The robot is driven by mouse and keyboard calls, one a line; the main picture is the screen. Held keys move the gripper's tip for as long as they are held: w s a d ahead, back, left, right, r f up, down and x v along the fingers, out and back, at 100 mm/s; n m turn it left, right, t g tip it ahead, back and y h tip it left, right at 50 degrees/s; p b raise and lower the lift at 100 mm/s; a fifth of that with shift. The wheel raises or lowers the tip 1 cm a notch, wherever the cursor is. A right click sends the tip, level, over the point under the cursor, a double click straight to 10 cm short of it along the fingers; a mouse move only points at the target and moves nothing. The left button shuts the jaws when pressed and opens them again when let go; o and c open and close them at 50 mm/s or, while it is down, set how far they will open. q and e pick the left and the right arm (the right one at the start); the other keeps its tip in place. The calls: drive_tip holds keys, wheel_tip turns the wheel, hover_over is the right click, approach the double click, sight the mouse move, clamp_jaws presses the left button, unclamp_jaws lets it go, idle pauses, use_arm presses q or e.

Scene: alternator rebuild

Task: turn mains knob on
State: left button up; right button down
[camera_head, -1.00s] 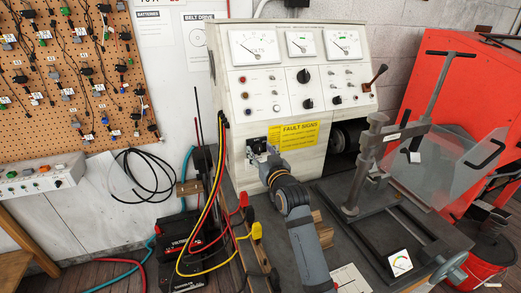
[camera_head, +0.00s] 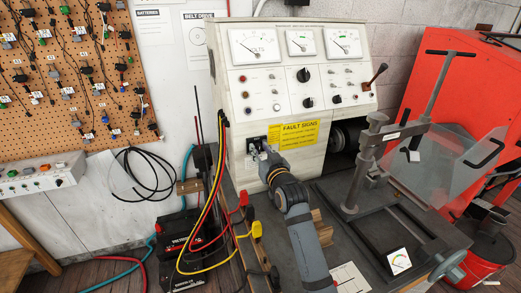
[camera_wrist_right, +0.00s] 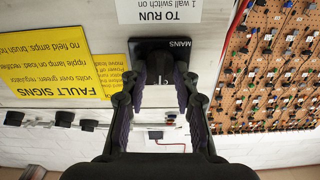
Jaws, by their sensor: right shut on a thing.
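The mains switch is a black plate (camera_head: 254,143) low on the front of the cream test bench; its "MAINS" label (camera_wrist_right: 180,43) shows in the right wrist view. A dark knob (camera_wrist_right: 160,66) stands out from the plate there. My right gripper (camera_wrist_right: 160,80) is shut on the knob, with its fingers at the knob's two sides. In the head view my right gripper (camera_head: 265,153) reaches the plate from below right and hides part of it. My left gripper is not in view.
A yellow fault-signs label (camera_head: 299,135) is right of the switch. Red, black and yellow leads (camera_head: 215,185) hang at the left, above a black battery (camera_head: 182,232). A grey press (camera_head: 375,165) with a clear guard stands to the right.

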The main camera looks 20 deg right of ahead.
drive_tip(key=m+p, duration=0.2)
drive_tip(key=shift+d+r+m, duration=0.1)
drive_tip(key=shift+r+m, duration=0.1)
drive_tip(key=shift+m, duration=0.2)
drive_tip(key=m+p, duration=0.3)
drive_tip(key=shift+d+m, duration=0.15)
drive_tip(key=shift+m, duration=0.15)
drive_tip(key=m+p, duration=0.3)
drive_tip(key=shift+f+m, duration=0.15)
drive_tip(key=shift+m, duration=0.25)
drive_tip(key=shift+d+f+m+p, duration=0.1)
drive_tip(key=shift+f+m+p, duration=0.05)
drive_tip(key=shift+m+p, duration=0.55)
drive_tip(key=c, duration=1)
unclamp_jaws()
drive_tip(key=shift+f, duration=0.1)
